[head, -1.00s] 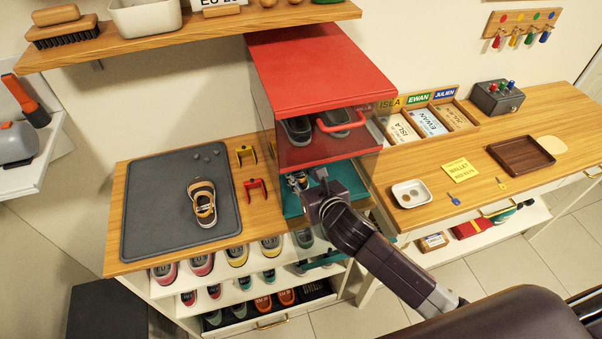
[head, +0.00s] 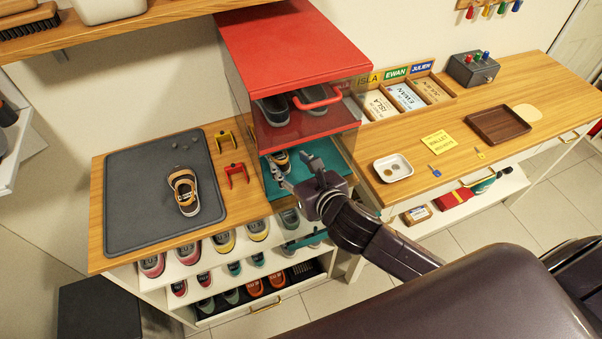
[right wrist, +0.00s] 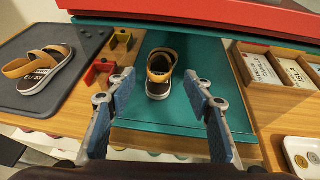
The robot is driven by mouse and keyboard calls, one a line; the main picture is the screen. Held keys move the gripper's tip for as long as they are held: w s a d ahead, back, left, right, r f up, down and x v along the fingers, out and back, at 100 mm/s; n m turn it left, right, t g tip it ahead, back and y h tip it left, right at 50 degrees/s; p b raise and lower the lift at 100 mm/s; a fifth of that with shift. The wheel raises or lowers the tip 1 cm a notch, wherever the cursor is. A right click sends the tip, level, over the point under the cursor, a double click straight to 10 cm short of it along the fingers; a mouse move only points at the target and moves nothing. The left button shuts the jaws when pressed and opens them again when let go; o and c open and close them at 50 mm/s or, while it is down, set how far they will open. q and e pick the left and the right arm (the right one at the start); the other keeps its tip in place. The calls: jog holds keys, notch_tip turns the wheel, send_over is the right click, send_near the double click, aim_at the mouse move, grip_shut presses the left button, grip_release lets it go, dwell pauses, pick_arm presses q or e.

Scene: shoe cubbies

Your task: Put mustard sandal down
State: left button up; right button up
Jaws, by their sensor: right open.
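The mustard sandal (right wrist: 160,74), with a dark brown body, stands upright on the teal floor (right wrist: 175,112) of the lower compartment under the red cubby. In the head view the sandal (head: 281,159) shows small inside the teal compartment. A matching tan-and-dark sandal (head: 184,191) lies on the grey mat; it also shows in the right wrist view (right wrist: 40,68). My right gripper (head: 292,178) is open and empty at the compartment's front, its fingers (right wrist: 160,82) apart on the near side of the sandal. My left gripper is out of view.
The red cubby (head: 291,45) with a clear front and red handle sits above. Yellow and red brackets (head: 236,174) stand left of the teal compartment. Racks of shoes (head: 223,241) are below. A white dish (head: 393,167) and name trays (head: 404,97) lie right.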

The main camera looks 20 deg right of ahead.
jog(key=v, duration=0.6)
jog(key=shift+f, duration=0.1)
dwell(0.4)
